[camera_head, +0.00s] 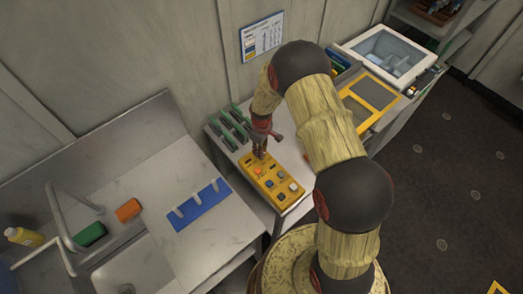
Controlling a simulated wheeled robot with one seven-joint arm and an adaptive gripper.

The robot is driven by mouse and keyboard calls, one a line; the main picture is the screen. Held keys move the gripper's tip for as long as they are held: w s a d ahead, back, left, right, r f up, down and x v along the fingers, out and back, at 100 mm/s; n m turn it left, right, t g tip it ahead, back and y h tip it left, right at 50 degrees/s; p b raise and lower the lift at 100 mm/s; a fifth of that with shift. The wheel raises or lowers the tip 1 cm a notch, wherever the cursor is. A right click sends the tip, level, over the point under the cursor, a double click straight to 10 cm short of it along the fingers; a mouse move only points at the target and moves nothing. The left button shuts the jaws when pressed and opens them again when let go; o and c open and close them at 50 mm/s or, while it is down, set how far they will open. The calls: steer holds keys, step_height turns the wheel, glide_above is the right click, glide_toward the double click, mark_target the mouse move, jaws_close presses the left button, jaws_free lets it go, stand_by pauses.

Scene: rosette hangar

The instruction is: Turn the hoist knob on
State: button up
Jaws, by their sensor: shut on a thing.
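A yellow control panel (273,192) lies on the grey counter in the head view, with several buttons and knobs on its top. My gripper (259,154) points down at the panel's far left end. Its fingers are close together, shut on a small knob there, which I take to be the hoist knob. The fingers hide the knob almost wholly, so I cannot tell which way it is turned.
Dark tools with green parts (232,127) stand in a rack left of the gripper. A steel sink counter (215,238) with a blue strip (199,207) is at the left. A glass-lidded box (388,52) and a yellow-framed tray (371,93) are at the right, beyond my arm.

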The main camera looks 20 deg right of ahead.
steer(key=m+b, duration=0.3)
steer(key=m, duration=0.2)
steer(key=shift+m, duration=0.4)
steer(key=m+b, duration=0.1)
steer(key=m, duration=0.4)
steer(key=shift+b, duration=0.4)
steer(key=o, duration=1.1)
steer(key=shift+o, duration=0.3)
step_height(320, 180, up, 12)
